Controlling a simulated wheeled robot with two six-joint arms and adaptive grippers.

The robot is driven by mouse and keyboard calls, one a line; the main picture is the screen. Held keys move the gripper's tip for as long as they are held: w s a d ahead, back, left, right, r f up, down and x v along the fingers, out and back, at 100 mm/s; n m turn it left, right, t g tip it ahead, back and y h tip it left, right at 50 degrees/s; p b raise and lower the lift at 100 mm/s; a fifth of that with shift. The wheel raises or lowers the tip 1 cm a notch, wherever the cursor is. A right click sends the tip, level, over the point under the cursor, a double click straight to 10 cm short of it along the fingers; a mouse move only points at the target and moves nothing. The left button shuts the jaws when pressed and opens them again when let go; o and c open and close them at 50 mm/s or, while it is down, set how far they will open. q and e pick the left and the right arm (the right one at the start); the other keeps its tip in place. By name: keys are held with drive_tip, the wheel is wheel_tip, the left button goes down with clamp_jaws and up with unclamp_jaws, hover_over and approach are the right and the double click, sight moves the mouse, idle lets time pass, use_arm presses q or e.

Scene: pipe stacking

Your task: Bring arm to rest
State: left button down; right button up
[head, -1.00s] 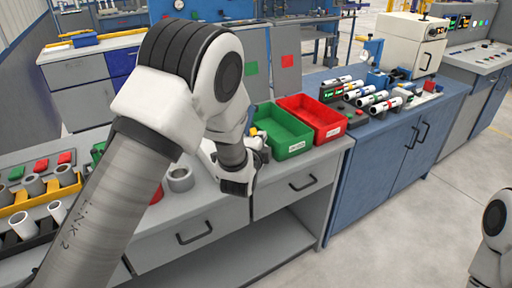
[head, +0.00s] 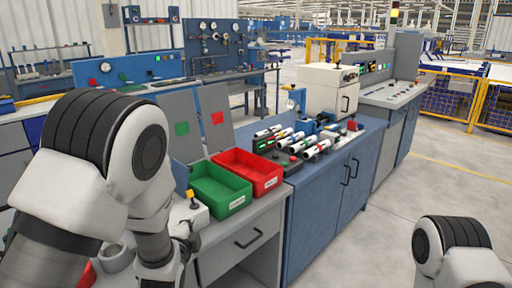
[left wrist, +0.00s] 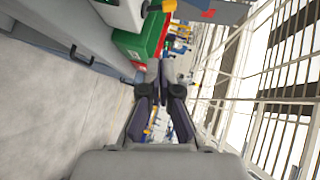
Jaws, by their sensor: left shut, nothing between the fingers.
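My left arm rises at the left of the head view and bends down over the grey workbench. Its gripper (head: 190,240) is partly hidden by my wrist links, beside the front of the bench and near the green bin. In the left wrist view the two dark fingers (left wrist: 159,75) meet at their tips with nothing between them. My right arm (head: 460,250) shows only as a rounded white and black joint at the bottom right; its gripper is out of view.
A green bin (head: 219,190) and a red bin (head: 247,171) stand side by side on the workbench (head: 265,212). A blue cabinet (head: 330,188) to their right carries several white cylinders. A grey ring (head: 115,260) sits at lower left. The floor at right is clear.

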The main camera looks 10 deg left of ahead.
use_arm(q)
drive_tip(key=s+a+f+n+g+p, duration=0.15)
drive_tip(key=s+f+g, duration=0.25)
drive_tip(key=s+f, duration=0.65)
drive_tip(key=s+a+f+n+g+p, duration=0.15)
drive_tip(key=s+f+g, duration=0.4)
drive_tip(key=f, duration=0.75)
drive_tip(key=s+f+n+g+h, duration=0.1)
drive_tip(key=s+f+n+g, duration=0.1)
drive_tip(key=s+n, duration=0.4)
drive_tip(key=s+f+n+g+h, duration=0.1)
drive_tip(key=s+f+n+g, duration=0.2)
drive_tip(key=s, duration=1.1)
drive_tip(key=n+g, duration=0.1)
drive_tip(key=n, duration=0.2)
drive_tip(key=shift+d+n, duration=0.3)
